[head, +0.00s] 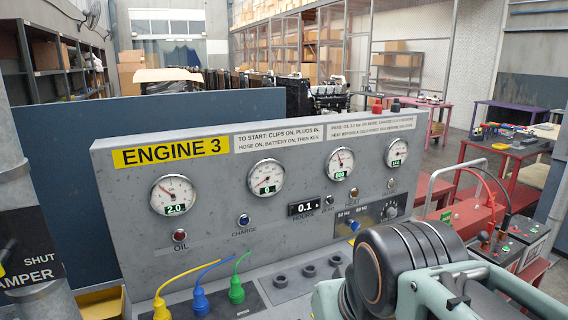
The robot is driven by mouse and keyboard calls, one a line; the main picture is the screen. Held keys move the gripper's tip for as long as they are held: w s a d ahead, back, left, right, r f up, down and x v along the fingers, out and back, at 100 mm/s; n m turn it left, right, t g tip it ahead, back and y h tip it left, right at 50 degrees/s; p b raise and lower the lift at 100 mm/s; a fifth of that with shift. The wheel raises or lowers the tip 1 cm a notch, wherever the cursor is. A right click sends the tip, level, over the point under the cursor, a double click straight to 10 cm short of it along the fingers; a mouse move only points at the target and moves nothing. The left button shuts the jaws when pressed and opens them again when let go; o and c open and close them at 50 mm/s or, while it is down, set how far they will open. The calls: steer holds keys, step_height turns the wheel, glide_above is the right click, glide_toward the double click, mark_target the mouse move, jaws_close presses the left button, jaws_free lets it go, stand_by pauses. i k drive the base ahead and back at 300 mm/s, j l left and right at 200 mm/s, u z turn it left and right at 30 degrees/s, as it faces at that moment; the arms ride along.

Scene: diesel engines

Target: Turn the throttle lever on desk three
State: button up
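The desk marked ENGINE 3 (170,151) fills the middle of the head view, with a grey upright panel and a lower shelf in front. I cannot make out a throttle lever; the desk's lower right part is hidden behind a bulky black and pale green mechanism, which seems to be part of my arm. My gripper's fingers do not show. A small blue knob (352,224) sits on a dark plate marked 50 Hz and 60 Hz, left of a round black dial (391,212).
Several gauges line the panel, such as the oil gauge (174,195). Yellow (161,308), blue (200,301) and green (236,290) plugs with cables stand on the shelf. Batteries (495,245) with a red cable stand at right. A blue partition (45,140) rises behind the desk.

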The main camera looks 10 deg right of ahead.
mark_target(483, 235)
steer(key=z, duration=1.55)
